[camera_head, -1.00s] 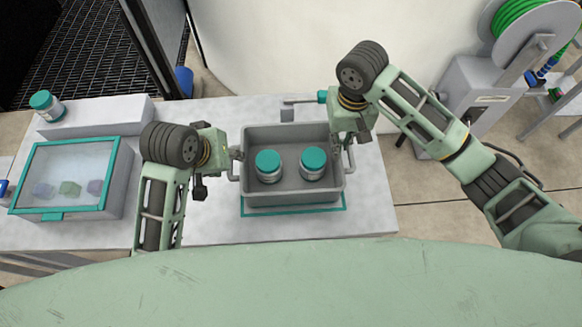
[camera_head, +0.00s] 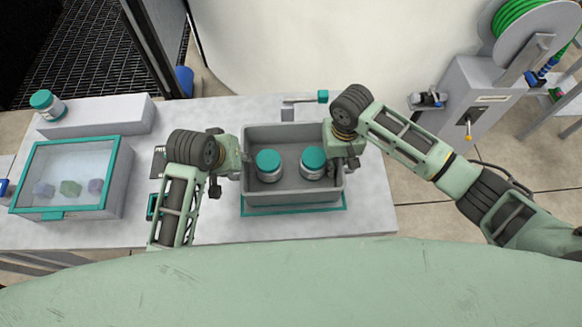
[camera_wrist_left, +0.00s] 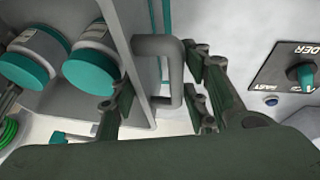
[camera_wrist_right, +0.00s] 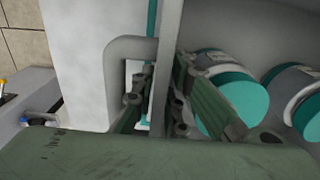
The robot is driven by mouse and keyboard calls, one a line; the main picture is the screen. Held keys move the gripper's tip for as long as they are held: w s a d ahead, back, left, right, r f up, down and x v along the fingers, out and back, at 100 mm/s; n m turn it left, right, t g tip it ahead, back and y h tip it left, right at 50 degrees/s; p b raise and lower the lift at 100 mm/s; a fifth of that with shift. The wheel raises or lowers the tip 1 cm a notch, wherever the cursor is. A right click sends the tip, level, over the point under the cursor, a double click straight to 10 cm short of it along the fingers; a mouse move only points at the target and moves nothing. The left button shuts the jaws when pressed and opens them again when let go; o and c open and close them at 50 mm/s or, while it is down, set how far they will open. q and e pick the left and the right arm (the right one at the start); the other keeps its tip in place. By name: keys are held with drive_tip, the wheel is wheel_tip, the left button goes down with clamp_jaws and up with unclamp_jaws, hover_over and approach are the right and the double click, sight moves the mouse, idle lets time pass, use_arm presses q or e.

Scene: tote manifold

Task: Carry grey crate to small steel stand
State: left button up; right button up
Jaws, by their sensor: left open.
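The grey crate (camera_head: 292,197), an open box holding two white jars with teal lids (camera_head: 268,162) (camera_head: 313,160), sits on the pale table. My left gripper (camera_head: 243,160) is at its left side. In the left wrist view, the open fingers (camera_wrist_left: 160,85) stand on either side of the crate's handle (camera_wrist_left: 172,68) and side wall. My right gripper (camera_head: 346,160) is at the right side. In the right wrist view its fingers (camera_wrist_right: 163,85) are close together with the crate wall between them, one inside, beside the handle (camera_wrist_right: 115,85). I cannot make out a small steel stand.
A teal-framed, clear-lidded box (camera_head: 70,180) stands on the left of the table (camera_head: 220,225). A teal-ended lever (camera_head: 308,98) is behind the crate. A hose reel cabinet (camera_head: 475,95) stands right of the table.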

use_arm(q)
drive_tip(key=c, duration=0.3)
use_arm(e)
clamp_jaws()
use_arm(q)
clamp_jaws()
drive_tip(key=shift+w+d+r, duration=0.1)
drive_tip(key=shift+r, duration=0.05)
use_arm(e)
drive_tip(key=shift+w+r, duration=0.1)
